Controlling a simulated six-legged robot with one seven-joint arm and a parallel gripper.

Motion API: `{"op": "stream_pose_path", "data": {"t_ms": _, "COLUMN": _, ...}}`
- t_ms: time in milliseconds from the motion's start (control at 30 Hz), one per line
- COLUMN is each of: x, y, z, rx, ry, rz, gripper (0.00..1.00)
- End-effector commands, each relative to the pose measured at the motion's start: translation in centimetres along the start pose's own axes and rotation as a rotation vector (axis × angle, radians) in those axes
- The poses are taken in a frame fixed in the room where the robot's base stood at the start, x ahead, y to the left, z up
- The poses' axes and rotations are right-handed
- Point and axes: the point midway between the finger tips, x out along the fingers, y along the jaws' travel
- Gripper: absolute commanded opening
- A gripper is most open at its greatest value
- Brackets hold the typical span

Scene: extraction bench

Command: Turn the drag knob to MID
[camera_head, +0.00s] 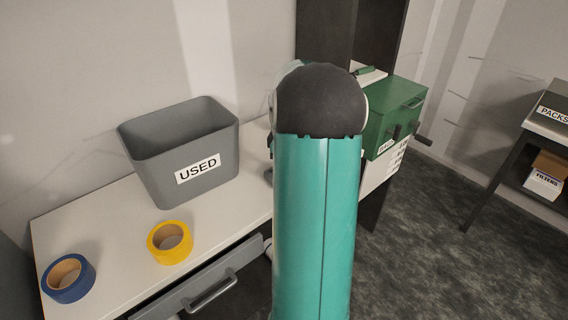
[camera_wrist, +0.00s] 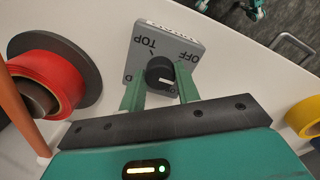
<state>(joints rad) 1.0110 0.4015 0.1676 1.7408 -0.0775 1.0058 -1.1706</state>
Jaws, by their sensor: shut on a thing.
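The knob (camera_wrist: 160,72) is black and round, on a grey box (camera_wrist: 150,43) in the wrist view. The box face carries the labels OFF and TOP, seen upside down, and part of another label near its left edge. I read no MID label; part of the face is covered by the knob and fingers. My gripper (camera_wrist: 161,88) has its two green fingers on either side of the knob, shut on it. I cannot tell surely which label the knob points at. In the head view my arm hides the knob and box.
A red tape roll (camera_wrist: 47,82) on a dark disc lies beside the box. A grey USED bin (camera_head: 180,150), a yellow tape roll (camera_head: 169,242) and a blue tape roll (camera_head: 68,278) stand on the white bench (camera_head: 110,220). A green cranked box (camera_head: 395,110) is at the right.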

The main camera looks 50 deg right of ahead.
Motion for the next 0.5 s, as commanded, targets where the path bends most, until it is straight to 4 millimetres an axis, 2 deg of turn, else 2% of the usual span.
{"op": "stream_pose_path", "data": {"t_ms": 500, "x": -0.07, "y": -0.06, "z": -0.20, "rx": 0.487, "ry": 0.001, "rz": 0.002, "gripper": 0.09}}
